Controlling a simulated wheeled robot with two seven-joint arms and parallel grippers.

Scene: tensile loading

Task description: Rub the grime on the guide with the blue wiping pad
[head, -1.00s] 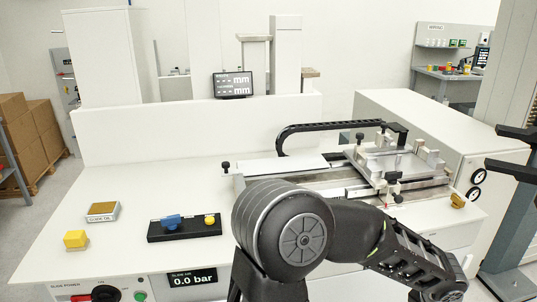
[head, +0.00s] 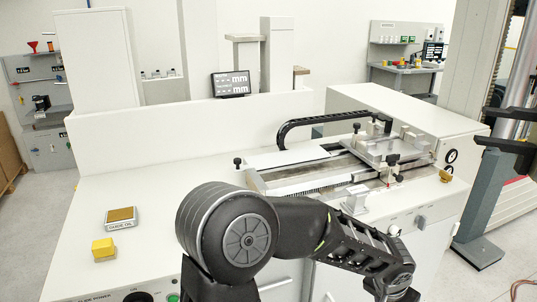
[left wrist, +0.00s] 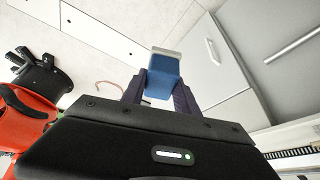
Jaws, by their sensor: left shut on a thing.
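My left gripper (left wrist: 160,88) shows in the left wrist view, its two dark fingers shut on a blue block with a pale grey end, which looks like the blue wiping pad (left wrist: 162,76). In the head view my left arm crosses the lower middle, and its gripper and the pad are not visible there. The guide (head: 310,180) is the long metal rail assembly on the white bench, beyond my arm. A metal carriage (head: 390,148) with black knobs sits at its right part. I cannot make out grime on the guide.
A box with a brown top (head: 121,216) and a yellow block (head: 103,248) stand at the bench's left. A black cable chain (head: 330,118) arches behind the guide. A pale block (head: 355,199) stands at the front edge. A grey-green column (head: 487,195) stands at right.

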